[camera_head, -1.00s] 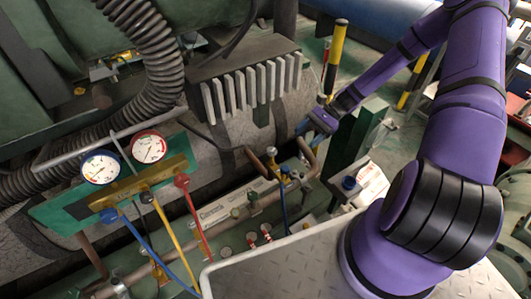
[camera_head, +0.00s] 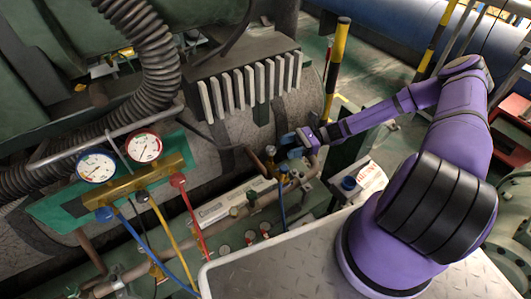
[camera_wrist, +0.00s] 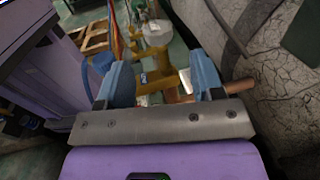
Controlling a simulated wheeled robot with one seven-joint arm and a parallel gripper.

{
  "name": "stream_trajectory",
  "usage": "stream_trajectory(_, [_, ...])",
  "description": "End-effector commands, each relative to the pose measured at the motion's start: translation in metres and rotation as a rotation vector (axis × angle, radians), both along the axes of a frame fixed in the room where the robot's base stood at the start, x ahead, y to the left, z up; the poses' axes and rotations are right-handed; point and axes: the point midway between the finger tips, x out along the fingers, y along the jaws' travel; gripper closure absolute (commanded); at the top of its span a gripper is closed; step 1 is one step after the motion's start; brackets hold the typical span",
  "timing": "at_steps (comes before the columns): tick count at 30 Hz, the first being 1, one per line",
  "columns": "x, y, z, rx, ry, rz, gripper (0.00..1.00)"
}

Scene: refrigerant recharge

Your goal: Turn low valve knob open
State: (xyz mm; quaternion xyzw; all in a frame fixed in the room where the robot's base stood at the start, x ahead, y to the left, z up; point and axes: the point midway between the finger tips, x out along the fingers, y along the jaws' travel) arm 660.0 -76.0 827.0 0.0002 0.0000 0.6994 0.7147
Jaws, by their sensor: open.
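My gripper (camera_head: 290,145) is open at the brass valve fitting (camera_head: 270,153) on the pipe beside the machine. In the wrist view my gripper's blue fingers (camera_wrist: 160,72) stand on either side of a brass valve body (camera_wrist: 155,62); I cannot tell whether they touch it. A gauge manifold with a blue knob (camera_head: 104,214), a dark knob (camera_head: 143,195) and a red knob (camera_head: 178,179) is at the left, apart from my gripper. Which knob is the low valve knob is not clearly marked.
Blue, yellow and red hoses (camera_head: 160,240) hang from the manifold. A copper pipe (camera_wrist: 240,149) runs at the right in the wrist view. A yellow-black post (camera_head: 336,60) and a blue-capped bottle (camera_head: 349,184) stand near my arm.

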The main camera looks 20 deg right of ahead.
Motion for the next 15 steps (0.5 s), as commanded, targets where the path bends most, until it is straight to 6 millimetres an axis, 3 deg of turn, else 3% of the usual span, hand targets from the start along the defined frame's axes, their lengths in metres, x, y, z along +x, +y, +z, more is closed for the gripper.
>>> stream_trajectory(9, [0.001,0.057,0.0,0.003,0.001,0.002,0.39])
stream_trajectory(15, [0.001,0.08,0.0,0.002,0.0,0.002,0.39])
